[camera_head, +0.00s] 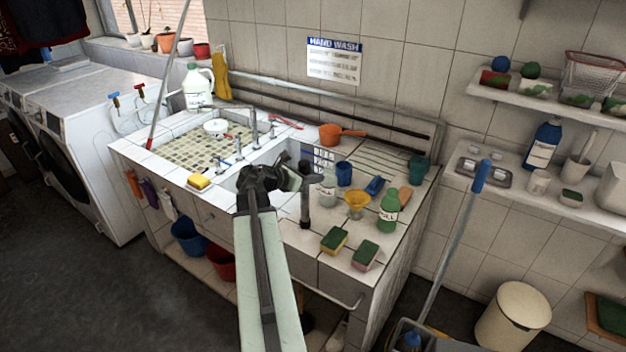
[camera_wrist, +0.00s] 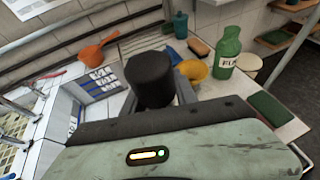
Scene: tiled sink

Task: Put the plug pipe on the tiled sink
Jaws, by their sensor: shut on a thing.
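The tiled sink (camera_head: 172,178) is a white-tiled counter with a mosaic basin at left and a second basin in the middle. The plug pipe (camera_head: 305,207) is a dark grey cylinder with a wider top, upright over the front of the counter right of the middle basin. My gripper (camera_head: 296,182) is shut on the pipe near its top.
Around the pipe stand a yellow funnel (camera_head: 356,203), a green bottle (camera_head: 388,212), a blue cup (camera_head: 343,173) and two sponges (camera_head: 335,240). An orange ladle (camera_head: 332,134) lies at the back. A blue-tipped pole (camera_head: 470,205) leans at the right.

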